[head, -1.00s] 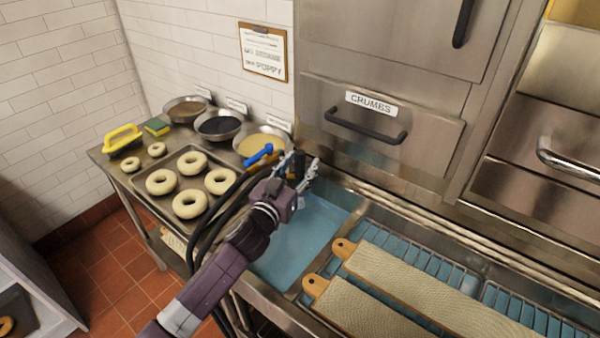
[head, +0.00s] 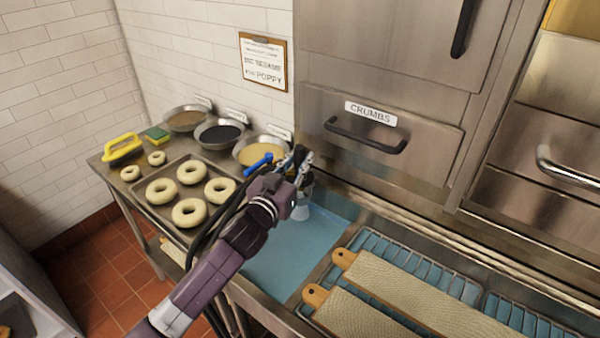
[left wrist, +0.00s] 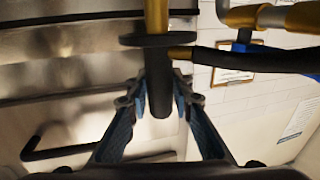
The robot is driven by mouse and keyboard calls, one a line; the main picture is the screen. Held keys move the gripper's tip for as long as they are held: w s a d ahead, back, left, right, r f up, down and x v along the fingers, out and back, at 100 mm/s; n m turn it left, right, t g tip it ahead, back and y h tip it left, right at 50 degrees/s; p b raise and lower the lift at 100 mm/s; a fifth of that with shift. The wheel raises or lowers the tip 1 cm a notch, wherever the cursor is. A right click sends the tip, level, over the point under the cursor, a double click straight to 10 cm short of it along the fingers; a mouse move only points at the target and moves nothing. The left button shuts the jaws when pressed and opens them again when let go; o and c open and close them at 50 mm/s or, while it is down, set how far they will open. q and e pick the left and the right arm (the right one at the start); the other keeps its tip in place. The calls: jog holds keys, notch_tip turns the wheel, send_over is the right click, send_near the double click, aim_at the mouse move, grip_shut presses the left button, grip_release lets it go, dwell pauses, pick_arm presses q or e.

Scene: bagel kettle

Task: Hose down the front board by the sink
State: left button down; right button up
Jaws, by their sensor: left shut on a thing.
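My left gripper (head: 302,160) is shut on the hose sprayer, above the left part of the sink. The sprayer's blue lever (head: 258,162) sticks out to the left, and a pale bell-shaped part (head: 301,207) shows below the gripper. In the left wrist view the fingers (left wrist: 160,108) close around the sprayer's black grip (left wrist: 159,85), under a black disc and brass pipe. The front board (head: 352,316), covered in pale cloth with a wooden handle, lies on the sink rack at the bottom edge, partly cut off. No water is clearly visible on it. My right gripper is out of view.
A second cloth-covered board (head: 420,290) lies behind the front one on the wire rack (head: 385,246). A tray (head: 152,207) of bagels and bowls of toppings (head: 220,133) stand left of the sink (head: 285,260). The crumbs drawer (head: 425,150) is behind.

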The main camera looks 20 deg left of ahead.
aim_at(300, 147)
pick_arm(q)
notch_tip(300, 147, up, 7)
jog(key=shift+f+p, duration=0.1)
jog(key=shift+p, duration=0.25)
jog(key=shift+r+p, duration=0.6)
jog(key=shift+f, duration=0.1)
